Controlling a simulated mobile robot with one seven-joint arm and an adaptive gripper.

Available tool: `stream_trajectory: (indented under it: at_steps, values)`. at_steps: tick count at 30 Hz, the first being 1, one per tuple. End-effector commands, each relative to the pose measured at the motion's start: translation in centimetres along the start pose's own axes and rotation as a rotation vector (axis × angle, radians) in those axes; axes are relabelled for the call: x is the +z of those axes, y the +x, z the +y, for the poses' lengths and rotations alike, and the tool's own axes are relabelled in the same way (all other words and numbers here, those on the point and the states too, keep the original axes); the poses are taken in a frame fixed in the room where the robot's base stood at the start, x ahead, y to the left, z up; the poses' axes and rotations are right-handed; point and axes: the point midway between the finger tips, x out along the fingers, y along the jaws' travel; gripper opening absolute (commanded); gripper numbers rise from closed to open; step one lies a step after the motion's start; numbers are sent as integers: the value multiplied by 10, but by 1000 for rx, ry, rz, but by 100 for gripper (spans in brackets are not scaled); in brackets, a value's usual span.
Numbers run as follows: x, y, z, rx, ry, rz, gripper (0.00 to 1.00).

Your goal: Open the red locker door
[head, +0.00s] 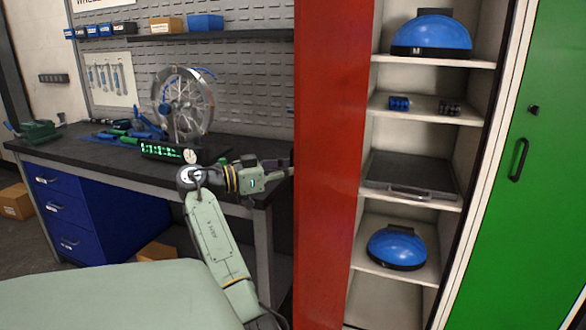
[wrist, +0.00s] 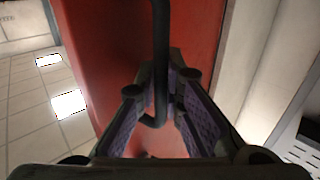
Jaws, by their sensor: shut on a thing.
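The red locker door (head: 333,150) stands swung open in the head view, and the locker's shelves are exposed to its right. In the wrist view the red door (wrist: 105,45) fills the middle, with its black bar handle (wrist: 161,45) running down between my fingers. My gripper (wrist: 160,92) is shut on this handle, with a purple-padded finger on each side. In the head view my gripper (head: 284,166) is at the door's left edge, and its tips and the handle are hidden there.
The open locker holds blue domes (head: 432,35), a dark flat case (head: 410,176) and small items on shelves. A closed green door (head: 545,140) is at right. A workbench (head: 110,160) with a wheel (head: 185,105) and a clock (head: 165,151) stands at left, close to my arm.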

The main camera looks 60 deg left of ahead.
Motion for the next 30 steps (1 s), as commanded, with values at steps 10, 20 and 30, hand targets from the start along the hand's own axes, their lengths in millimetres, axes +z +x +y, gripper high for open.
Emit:
stream_trajectory:
  at_steps: [10,20,30]
  values:
    - [-1,0,-3,13,-1,1,0]
    - [-1,1,-3,14,-1,1,11]
    - [0,1,-3,14,0,0,18]
